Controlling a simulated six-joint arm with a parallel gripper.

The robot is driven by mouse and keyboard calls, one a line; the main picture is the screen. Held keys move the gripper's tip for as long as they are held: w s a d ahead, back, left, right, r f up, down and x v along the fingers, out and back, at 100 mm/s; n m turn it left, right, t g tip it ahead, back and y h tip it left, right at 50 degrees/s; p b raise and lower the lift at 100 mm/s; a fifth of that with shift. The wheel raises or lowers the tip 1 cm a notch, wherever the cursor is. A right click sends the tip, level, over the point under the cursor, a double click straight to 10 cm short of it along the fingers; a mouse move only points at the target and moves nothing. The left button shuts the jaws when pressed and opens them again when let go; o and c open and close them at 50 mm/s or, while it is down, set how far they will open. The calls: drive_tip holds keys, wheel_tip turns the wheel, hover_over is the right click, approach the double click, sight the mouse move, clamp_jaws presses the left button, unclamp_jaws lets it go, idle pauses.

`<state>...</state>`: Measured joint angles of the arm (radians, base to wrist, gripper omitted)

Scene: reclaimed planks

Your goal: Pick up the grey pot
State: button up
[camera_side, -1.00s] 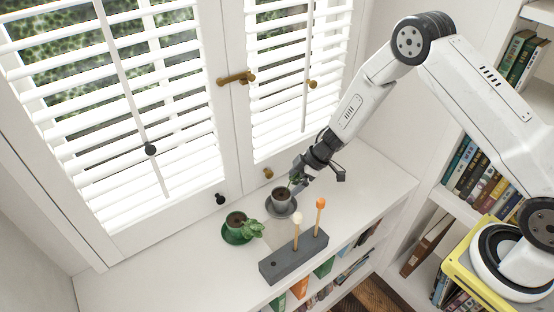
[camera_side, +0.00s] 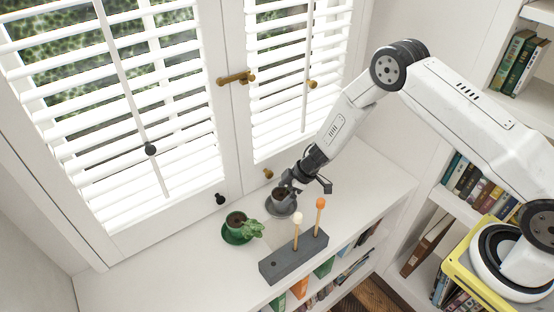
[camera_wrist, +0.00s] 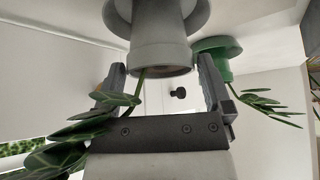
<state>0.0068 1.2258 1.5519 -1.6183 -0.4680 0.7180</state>
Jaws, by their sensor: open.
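The grey pot (camera_side: 279,196) stands upright on a grey saucer (camera_side: 284,212) on the white shelf, partly hidden by my gripper in the side view. The wrist view shows the pot upside down (camera_wrist: 160,50), its rim towards me and the saucer (camera_wrist: 201,14) beyond. My gripper (camera_side: 291,185) is at the pot's rim, coming from the upper right. In the wrist view my gripper (camera_wrist: 161,72) is open, one finger on each side of the rim with visible gaps. A leafy stem from the pot shows near the left finger.
A green pot (camera_side: 236,219) with a leafy plant stands on a green saucer (camera_side: 230,236) to the left. In front is a grey block (camera_side: 292,259) with a white-tipped and an orange-tipped stick. Shuttered windows with knobs are behind. Shelf is clear at right.

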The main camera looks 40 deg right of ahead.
drive_tip(key=shift+w+a+f, duration=0.1)
drive_tip(key=shift+a+f, duration=0.1)
drive_tip(key=shift+f, duration=0.2)
clamp_jaws()
idle(0.4)
drive_tip(key=shift+r, duration=0.2)
wheel_tip(320, 180, up, 10)
drive_tip(key=shift+f, duration=0.15)
idle(0.5)
idle(0.7)
drive_tip(key=shift+r, duration=1.5)
